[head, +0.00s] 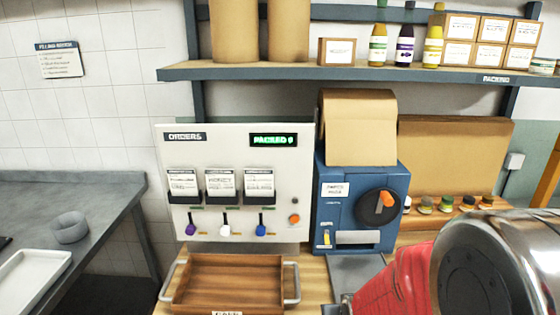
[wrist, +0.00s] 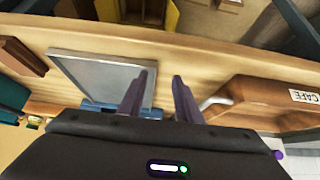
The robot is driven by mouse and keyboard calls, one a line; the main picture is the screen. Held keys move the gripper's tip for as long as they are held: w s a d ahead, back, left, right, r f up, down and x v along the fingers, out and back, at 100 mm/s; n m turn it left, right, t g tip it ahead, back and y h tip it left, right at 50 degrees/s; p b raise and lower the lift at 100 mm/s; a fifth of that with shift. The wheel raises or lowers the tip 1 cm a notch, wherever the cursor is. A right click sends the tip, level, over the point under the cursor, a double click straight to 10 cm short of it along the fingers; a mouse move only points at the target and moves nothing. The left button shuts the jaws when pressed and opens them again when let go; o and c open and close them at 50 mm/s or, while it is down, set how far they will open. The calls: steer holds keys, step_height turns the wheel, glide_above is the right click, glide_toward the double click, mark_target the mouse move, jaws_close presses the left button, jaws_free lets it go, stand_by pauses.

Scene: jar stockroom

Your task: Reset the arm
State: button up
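My gripper (wrist: 162,78) shows in the wrist view with its two dark fingers apart and nothing between them. It is above the wooden bench, between a grey metal plate and a wooden tray with a label. In the head view my red and silver arm fills the lower right; I cannot make out the fingers there.
The wooden tray (head: 228,262) with metal handles sits before the white orders panel (head: 290,160). The blue machine (head: 335,215) stands right of the panel, with the grey plate (head: 352,268) in front. Several small jars (head: 425,206) line the bench. A shelf (head: 330,72) runs above.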

steer(key=s+r+g, duration=0.1)
steer(key=s+r, duration=1.9)
steer(key=r, duration=0.1)
steer(key=shift+s+a+r+g, duration=0.2)
steer(key=shift+s+r+g, duration=0.1)
steer(key=shift+r, duration=0.1)
stand_by(0.4)
